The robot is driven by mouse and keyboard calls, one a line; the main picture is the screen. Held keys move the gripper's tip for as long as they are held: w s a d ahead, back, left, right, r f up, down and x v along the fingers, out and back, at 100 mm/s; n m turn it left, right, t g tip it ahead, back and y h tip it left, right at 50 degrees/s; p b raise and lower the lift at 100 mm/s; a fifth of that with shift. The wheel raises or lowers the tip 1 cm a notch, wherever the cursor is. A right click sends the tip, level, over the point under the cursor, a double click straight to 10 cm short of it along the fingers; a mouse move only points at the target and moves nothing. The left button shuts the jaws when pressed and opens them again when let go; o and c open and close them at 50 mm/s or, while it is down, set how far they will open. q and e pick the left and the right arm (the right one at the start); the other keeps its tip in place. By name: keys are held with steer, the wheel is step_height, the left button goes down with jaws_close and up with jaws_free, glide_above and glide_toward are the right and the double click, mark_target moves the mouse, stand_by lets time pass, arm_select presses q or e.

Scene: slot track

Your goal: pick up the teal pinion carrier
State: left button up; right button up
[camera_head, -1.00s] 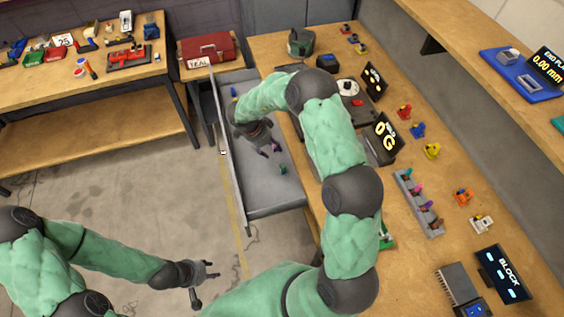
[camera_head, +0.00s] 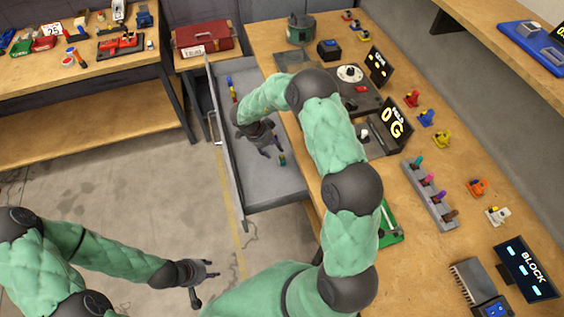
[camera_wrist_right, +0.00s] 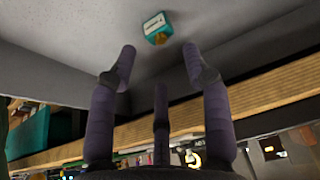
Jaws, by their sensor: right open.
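The teal pinion carrier (camera_wrist_right: 157,28), a small teal block with a white label and a yellow-brown part, lies on the grey drawer floor. In the head view it is a small spot (camera_head: 282,159) in the open drawer (camera_head: 262,190). My right gripper (camera_head: 275,149) reaches down into the drawer just beside it. In the right wrist view the right gripper's fingers (camera_wrist_right: 160,52) are spread and empty, and the carrier sits beyond their tips, apart from them. My left gripper (camera_head: 213,273) hangs over the floor at lower left, far from the drawer; its jaw gap is too small to judge.
Other small coloured pieces (camera_head: 231,88) lie at the drawer's far end. The drawer's front wall (camera_head: 225,150) and the workbench edge (camera_head: 298,150) flank my right gripper. A red toolbox (camera_head: 203,40) stands behind. The bench holds a scale display (camera_head: 392,118) and a peg rack (camera_head: 430,195).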

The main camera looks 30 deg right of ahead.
mark_target(281, 158)
steer(key=b+x, duration=0.1)
steer(key=x, duration=0.2)
steer(key=shift+f, duration=0.3)
steer(key=shift+b+x, duration=1.35)
steer(key=shift+x, duration=1.25)
steer(key=shift+s+d+r, duration=0.1)
steer(key=shift+s+d, duration=0.05)
steer(key=shift+d, duration=0.05)
steer(key=c, duration=0.8)
